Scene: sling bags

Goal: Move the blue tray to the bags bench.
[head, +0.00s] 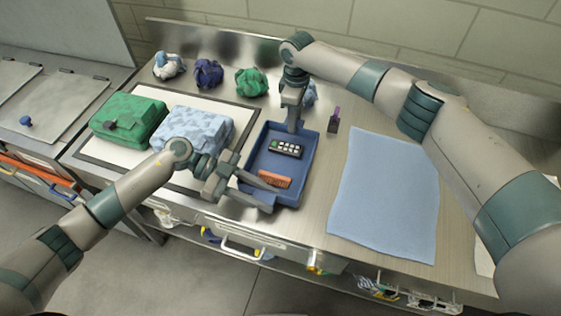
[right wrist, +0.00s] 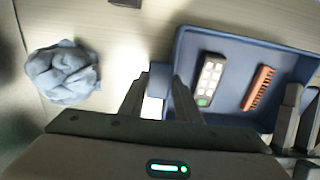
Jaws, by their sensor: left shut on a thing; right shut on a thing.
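The blue tray (head: 306,166) is on the metal bench, right of two bags. It holds a black remote (head: 286,148) and an orange comb (head: 274,179). My left gripper (head: 274,197) is shut on the tray's near edge. My right gripper (head: 292,128) is shut on its far edge. In the right wrist view, the tray (right wrist: 232,72) has a blue handle block (right wrist: 160,76) between my right fingers (right wrist: 160,98). I cannot tell whether the tray is lifted. Its near edge is partly hidden by my left gripper.
A green bag (head: 128,117) and a light blue patterned bag (head: 196,128) lie on a framed white mat left of the tray. Several crumpled bundles, one green (head: 251,82), line the back. A blue cloth (head: 385,195) lies right. Another bench (head: 55,100) stands far left.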

